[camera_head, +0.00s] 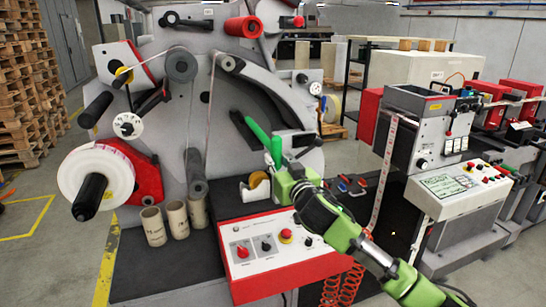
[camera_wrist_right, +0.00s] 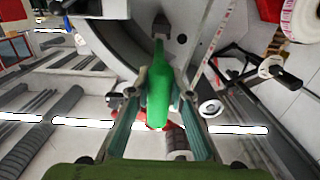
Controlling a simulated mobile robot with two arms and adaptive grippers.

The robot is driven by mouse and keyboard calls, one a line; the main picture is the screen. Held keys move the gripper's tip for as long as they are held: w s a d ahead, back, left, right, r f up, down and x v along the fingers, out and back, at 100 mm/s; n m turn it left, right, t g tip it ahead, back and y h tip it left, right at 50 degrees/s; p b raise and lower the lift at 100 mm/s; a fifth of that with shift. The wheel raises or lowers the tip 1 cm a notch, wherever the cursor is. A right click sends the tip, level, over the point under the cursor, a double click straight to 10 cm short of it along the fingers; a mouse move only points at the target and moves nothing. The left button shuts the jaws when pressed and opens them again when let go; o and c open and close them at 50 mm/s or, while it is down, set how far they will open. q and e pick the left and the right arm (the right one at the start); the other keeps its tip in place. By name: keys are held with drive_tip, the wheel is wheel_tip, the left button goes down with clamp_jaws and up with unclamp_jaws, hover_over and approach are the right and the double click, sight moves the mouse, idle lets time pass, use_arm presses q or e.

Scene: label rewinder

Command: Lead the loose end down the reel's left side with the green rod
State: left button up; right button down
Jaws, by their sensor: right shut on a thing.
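The green rod (camera_head: 257,133) is held in my right gripper (camera_head: 281,170), in front of the machine's grey panel. It points up and to the left. In the right wrist view the rod (camera_wrist_right: 160,92) sits between both fingers (camera_wrist_right: 159,90). The white reel (camera_head: 70,178) is on a black spindle at the left of the head view, well left of the rod. Part of a printed white roll shows in the right wrist view (camera_wrist_right: 301,18). A thin pale strip (camera_head: 209,105) hangs from the top rollers, left of the rod and apart from it. Its lower end is unclear. My left gripper is out of view.
Several cardboard cores (camera_head: 177,219) stand below the reel. A tape dispenser (camera_head: 256,188) and a control box (camera_head: 265,248) are near my right gripper. A grey roller (camera_head: 196,172) is between reel and rod. Another printed strip (camera_head: 385,165) hangs at the right machine.

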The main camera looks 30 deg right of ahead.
drive_tip(key=p+v, duration=0.3)
drive_tip(key=v, duration=1.7)
drive_tip(key=shift+p, duration=0.35)
drive_tip(key=shift+d, duration=0.15)
